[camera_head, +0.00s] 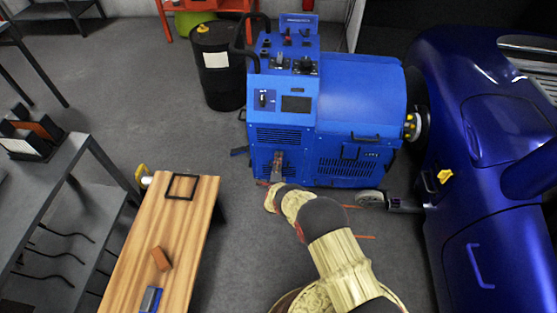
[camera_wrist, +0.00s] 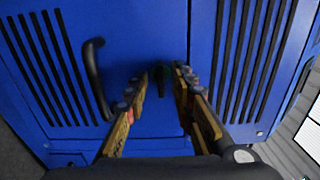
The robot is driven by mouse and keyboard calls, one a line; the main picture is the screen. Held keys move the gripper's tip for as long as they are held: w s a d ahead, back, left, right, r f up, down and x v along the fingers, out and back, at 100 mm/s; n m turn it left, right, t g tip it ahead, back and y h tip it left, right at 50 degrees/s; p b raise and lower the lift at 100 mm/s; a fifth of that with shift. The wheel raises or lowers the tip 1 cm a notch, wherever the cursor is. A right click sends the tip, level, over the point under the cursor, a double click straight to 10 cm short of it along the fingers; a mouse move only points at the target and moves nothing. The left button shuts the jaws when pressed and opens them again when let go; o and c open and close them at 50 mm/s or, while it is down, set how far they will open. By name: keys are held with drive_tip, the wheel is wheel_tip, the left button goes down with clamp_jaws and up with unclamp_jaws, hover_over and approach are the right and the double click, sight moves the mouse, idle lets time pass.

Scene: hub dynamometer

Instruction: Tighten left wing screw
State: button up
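The blue hub dynamometer (camera_head: 345,100) stands next to the blue car. My gripper (camera_head: 277,172) is low at its front face, left of the side with the round hub. In the wrist view, my gripper (camera_wrist: 160,82) points at a blue panel, with its two brown fingers apart. A small dark part (camera_wrist: 162,72), probably the wing screw, shows on the panel between the fingertips. A gap shows on each side of it, and I cannot tell its exact shape or turn. In the head view the screw is hidden or too small to tell.
A dark curved handle (camera_wrist: 96,80) sticks out of the panel close to the left finger. Slotted vents flank the panel. The blue car (camera_head: 480,150) stands to the right, a wooden bench (camera_head: 140,255) to the left, and a black drum (camera_head: 220,90) behind left.

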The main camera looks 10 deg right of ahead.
drive_tip(key=v, duration=1.2)
idle(0.4)
